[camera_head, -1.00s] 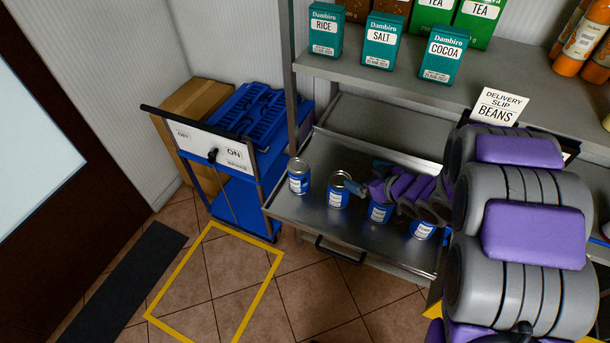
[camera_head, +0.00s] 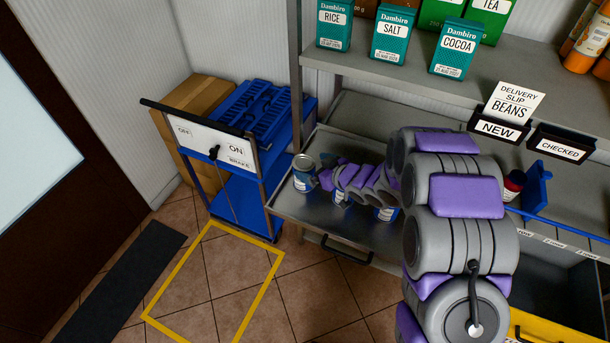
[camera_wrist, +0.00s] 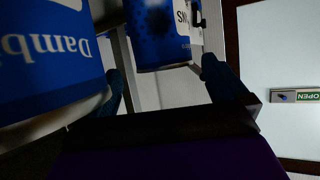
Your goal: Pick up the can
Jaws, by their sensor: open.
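A row of blue-labelled metal cans stands on the steel tray of the lower shelf. The leftmost can (camera_head: 303,173) is at the tray's left side in the head view. Two others, a second can (camera_head: 341,197) and a third can (camera_head: 385,213), are partly covered by my arm. My gripper (camera_head: 325,179) is beside the right side of the leftmost can. In the wrist view my gripper (camera_wrist: 165,80) is open, with one blue can (camera_wrist: 160,35) ahead between its fingertips. Another blue can (camera_wrist: 45,65) is very close at the left. Whether a finger touches a can is unclear.
A blue cart (camera_head: 236,180) stands left of the tray. Above are boxes of rice (camera_head: 333,25), salt (camera_head: 394,35) and cocoa (camera_head: 456,50). The tiled floor inside the yellow outline is clear.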

